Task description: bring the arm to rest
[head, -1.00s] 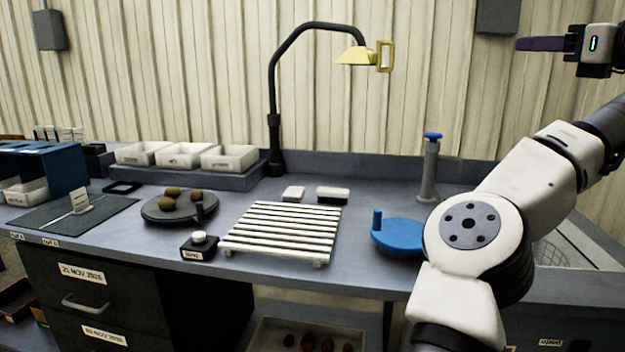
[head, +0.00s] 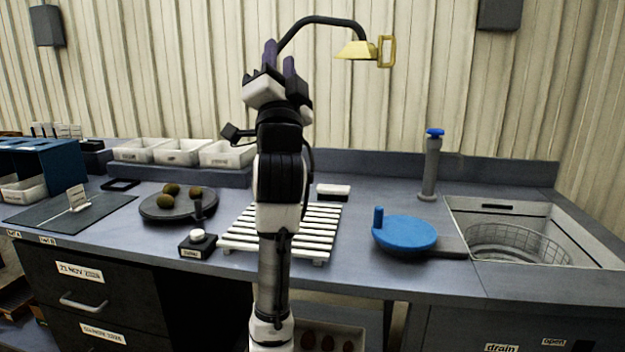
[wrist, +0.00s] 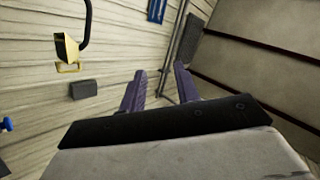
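My gripper (head: 279,56) is raised above the bench in the middle of the head view, with its two purple fingers pointing up. The fingers stand apart with nothing between them, so it is open and empty.
A dark round plate (head: 152,210) with several potatoes lies left. A blue disc with a handle (head: 408,233), a blue-topped tap (head: 431,168) and a sink with a wire basket (head: 470,222) are right. White bins (head: 180,152) stand at back left.

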